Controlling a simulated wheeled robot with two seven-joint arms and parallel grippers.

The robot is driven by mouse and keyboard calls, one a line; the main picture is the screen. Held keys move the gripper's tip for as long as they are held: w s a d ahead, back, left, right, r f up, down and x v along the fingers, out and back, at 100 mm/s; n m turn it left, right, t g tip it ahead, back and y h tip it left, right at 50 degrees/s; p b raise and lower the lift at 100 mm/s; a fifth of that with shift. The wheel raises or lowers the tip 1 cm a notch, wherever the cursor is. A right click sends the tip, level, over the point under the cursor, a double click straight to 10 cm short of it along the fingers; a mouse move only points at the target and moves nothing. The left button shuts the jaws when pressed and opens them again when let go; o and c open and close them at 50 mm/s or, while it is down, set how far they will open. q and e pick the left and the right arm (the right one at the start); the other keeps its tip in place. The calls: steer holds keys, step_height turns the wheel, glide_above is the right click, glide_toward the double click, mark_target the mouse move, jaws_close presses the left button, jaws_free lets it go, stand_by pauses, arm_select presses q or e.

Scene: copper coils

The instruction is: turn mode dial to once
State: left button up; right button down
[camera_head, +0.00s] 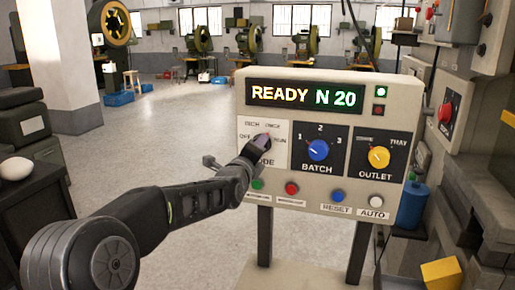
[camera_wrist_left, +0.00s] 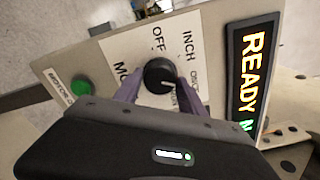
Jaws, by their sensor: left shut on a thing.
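The control panel (camera_head: 318,185) stands on two posts, and its display (camera_head: 305,95) reads READY N 20. The mode dial (camera_wrist_left: 160,75) is a black round knob in the left wrist view, with labels OFF, INCH, ONCE and RUN around it. A pale mark on the knob lies toward its lower right, on the ONCE and RUN side; which label it points at is unclear. My left gripper (camera_wrist_left: 160,90) is shut on the dial, one purple finger on each side. In the head view my left gripper (camera_head: 262,143) covers most of the dial. My right gripper is not in view.
Right of the mode dial are the blue BATCH knob (camera_head: 318,150) and the yellow OUTLET knob (camera_head: 379,157). Below are a green button (camera_head: 257,184), a red button (camera_head: 292,188), a blue RESET button (camera_head: 337,197) and a white AUTO button (camera_head: 376,202).

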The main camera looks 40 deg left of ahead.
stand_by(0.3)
arm_select(q)
steer(key=shift+f, duration=0.1)
steer(key=o, duration=1.4)
steer(key=shift+c, duration=0.2)
steer(key=shift+s, duration=0.1)
steer(key=b+v, duration=0.1)
steer(key=v, duration=0.6)
steer(key=shift+s+d+b, duration=0.15)
steer(key=shift+s+b, duration=0.15)
steer(key=shift+b, duration=0.1)
